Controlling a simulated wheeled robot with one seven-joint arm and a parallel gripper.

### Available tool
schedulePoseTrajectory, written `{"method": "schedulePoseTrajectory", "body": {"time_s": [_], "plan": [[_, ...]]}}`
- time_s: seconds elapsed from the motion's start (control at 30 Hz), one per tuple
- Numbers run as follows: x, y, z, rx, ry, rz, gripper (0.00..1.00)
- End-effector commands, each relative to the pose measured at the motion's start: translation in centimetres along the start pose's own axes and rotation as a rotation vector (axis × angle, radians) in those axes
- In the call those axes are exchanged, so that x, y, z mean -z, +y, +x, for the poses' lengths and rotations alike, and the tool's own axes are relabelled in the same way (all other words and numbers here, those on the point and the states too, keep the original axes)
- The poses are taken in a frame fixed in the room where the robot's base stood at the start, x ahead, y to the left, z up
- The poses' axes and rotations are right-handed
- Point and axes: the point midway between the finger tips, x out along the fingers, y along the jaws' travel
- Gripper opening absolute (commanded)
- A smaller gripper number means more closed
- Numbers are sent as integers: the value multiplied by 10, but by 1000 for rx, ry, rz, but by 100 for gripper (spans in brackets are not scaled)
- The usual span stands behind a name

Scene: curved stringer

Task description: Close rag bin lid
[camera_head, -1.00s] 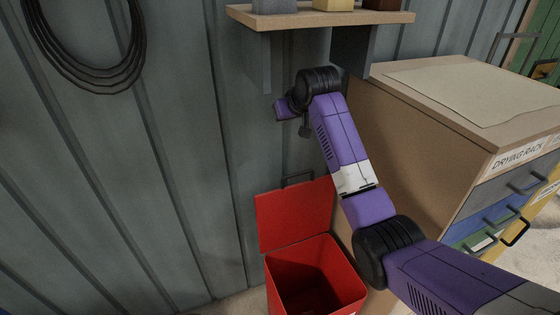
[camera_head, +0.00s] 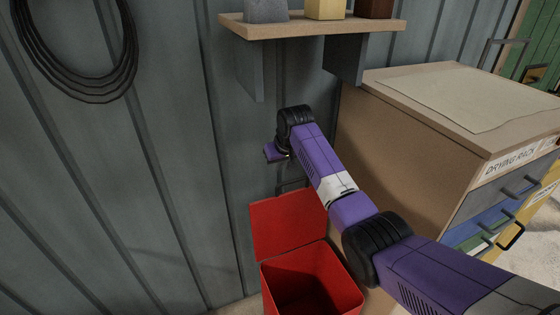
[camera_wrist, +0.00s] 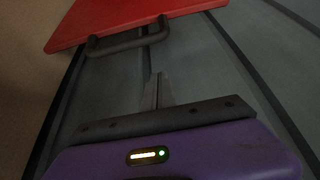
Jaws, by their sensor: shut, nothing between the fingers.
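The red rag bin (camera_head: 312,280) stands on the floor by the wall, its top open and its inside dark. Its red lid (camera_head: 288,224) stands raised at the back of the bin, on the wall side. A dark bar handle (camera_head: 291,185) sits on the lid's upper edge. In the wrist view the lid (camera_wrist: 135,16) is at the top, with the handle (camera_wrist: 128,43) along its edge. My gripper (camera_wrist: 157,80) is shut and empty, its fingertips just short of the handle and apart from it in that picture. In the head view the fingers are hard to make out below my wrist.
A grey ribbed wall is behind the bin. A wooden drying rack cabinet (camera_head: 400,150) stands close on the right. A shelf (camera_head: 310,27) with several blocks is above my arm. A coiled black cable (camera_head: 80,90) hangs at the left.

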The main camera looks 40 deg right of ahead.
Motion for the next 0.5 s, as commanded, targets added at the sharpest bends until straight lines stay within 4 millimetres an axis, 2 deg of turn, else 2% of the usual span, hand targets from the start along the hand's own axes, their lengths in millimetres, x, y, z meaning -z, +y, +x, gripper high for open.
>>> {"method": "schedulePoseTrajectory", "body": {"time_s": [0.13, 0.5], "plan": [[0, 0, 15, 0, -1, -1, 0], [-28, 0, 3, -1, 0, 0, 0]]}}
